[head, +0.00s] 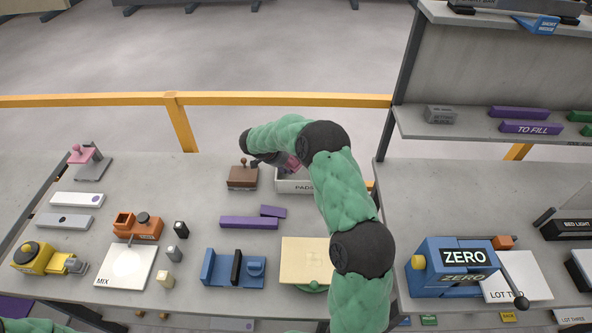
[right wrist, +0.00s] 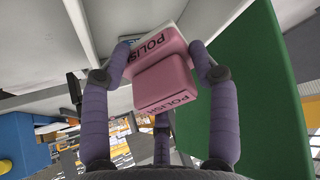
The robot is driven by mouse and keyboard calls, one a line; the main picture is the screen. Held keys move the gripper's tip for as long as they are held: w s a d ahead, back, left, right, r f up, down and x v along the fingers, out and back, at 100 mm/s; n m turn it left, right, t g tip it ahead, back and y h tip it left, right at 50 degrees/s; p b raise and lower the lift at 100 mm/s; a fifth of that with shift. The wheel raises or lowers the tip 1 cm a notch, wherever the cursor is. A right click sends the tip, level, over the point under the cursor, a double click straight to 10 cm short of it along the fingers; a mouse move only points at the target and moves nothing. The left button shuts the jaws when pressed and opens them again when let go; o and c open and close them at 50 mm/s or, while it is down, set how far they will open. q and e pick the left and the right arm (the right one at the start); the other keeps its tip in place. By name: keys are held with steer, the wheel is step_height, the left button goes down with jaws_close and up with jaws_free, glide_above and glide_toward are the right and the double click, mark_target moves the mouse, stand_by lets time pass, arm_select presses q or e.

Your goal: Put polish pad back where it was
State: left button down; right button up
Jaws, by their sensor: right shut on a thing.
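My right gripper (head: 283,162) is at the back of the bench, at the white box labelled PADS (head: 293,186). In the right wrist view its purple fingers (right wrist: 161,48) are shut on a pink polish pad (right wrist: 165,84) marked POLISH. The pad looks stepped, with lettering on two faces; I cannot tell whether a second pad lies behind it. In the head view only a little pink shows beside the gripper, and my arm hides part of the box. Whether the pad touches the box is unclear. My left gripper is out of view.
A brown block with a knob (head: 243,177) stands just left of the box. Purple bars (head: 249,222), a blue fixture (head: 233,269) and a cream slab (head: 303,258) lie nearer. A pink-topped stand (head: 85,160) is at back left. A shelf (head: 490,124) rises at right.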

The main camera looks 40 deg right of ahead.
steer(key=x, duration=0.3)
steer(key=shift+w+f, duration=0.1)
steer(key=shift+f, duration=0.2)
steer(key=shift+d+f, duration=0.15)
steer(key=shift+f, duration=0.4)
steer(key=shift+d+f, duration=0.15)
steer(key=shift+f, duration=0.35)
steer(key=shift+d+f, duration=0.25)
steer(key=shift+d+r+y, duration=0.1)
steer(key=shift+y, duration=0.4)
steer(key=shift+r+y+p, duration=0.1)
steer(key=shift+y+p, duration=0.3)
steer(key=shift+y, duration=0.8)
steer(key=shift+f, duration=0.95)
